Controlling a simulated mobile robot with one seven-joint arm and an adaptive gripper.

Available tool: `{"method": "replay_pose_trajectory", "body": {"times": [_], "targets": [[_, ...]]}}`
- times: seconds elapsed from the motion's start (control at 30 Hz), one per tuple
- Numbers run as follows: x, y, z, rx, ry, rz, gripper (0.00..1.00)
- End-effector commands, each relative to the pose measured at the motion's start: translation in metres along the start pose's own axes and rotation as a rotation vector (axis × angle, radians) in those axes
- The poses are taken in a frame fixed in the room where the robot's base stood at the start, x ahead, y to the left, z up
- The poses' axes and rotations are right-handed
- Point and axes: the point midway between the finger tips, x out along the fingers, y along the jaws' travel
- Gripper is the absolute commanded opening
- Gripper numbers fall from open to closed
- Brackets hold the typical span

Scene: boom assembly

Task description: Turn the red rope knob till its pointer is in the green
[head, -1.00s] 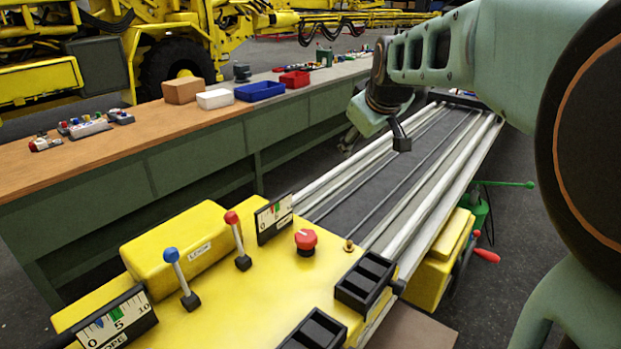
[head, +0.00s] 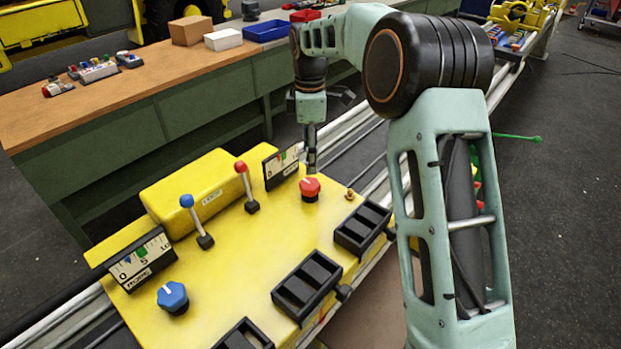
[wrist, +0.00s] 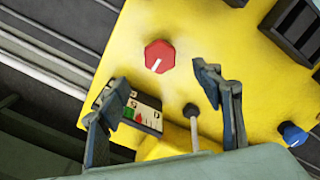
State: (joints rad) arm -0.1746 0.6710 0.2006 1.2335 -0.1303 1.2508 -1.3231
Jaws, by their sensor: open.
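The red rope knob (head: 310,188) sits on the yellow console near its far end, with a white line on its top in the wrist view (wrist: 159,57). The dial plate (head: 281,165) with a green patch stands beside it; in the wrist view the plate (wrist: 140,110) shows green and red marks, and I cannot read the pointer exactly. My gripper (head: 311,160) hangs just behind and above the red knob in the head view. In the wrist view my gripper (wrist: 165,95) has its two fingers spread apart and empty, with the knob beyond the fingertips.
A red-topped lever (head: 243,176) and a blue-topped lever (head: 193,216) stand up from the console. A blue knob (head: 173,297), a second dial (head: 142,259) and black slotted blocks (head: 362,228) are also on it. A brass stud (head: 350,194) stands right of the red knob.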

Motion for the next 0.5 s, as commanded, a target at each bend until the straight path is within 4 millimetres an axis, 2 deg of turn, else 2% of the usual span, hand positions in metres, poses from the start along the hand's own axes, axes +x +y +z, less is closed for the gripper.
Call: {"method": "replay_pose_trajectory", "body": {"times": [0.3, 0.5], "targets": [[0.061, -0.001, 0.000, 0.002, -0.001, -0.004, 0.60], [0.084, -0.001, 0.000, 0.003, -0.001, -0.001, 0.60]]}}
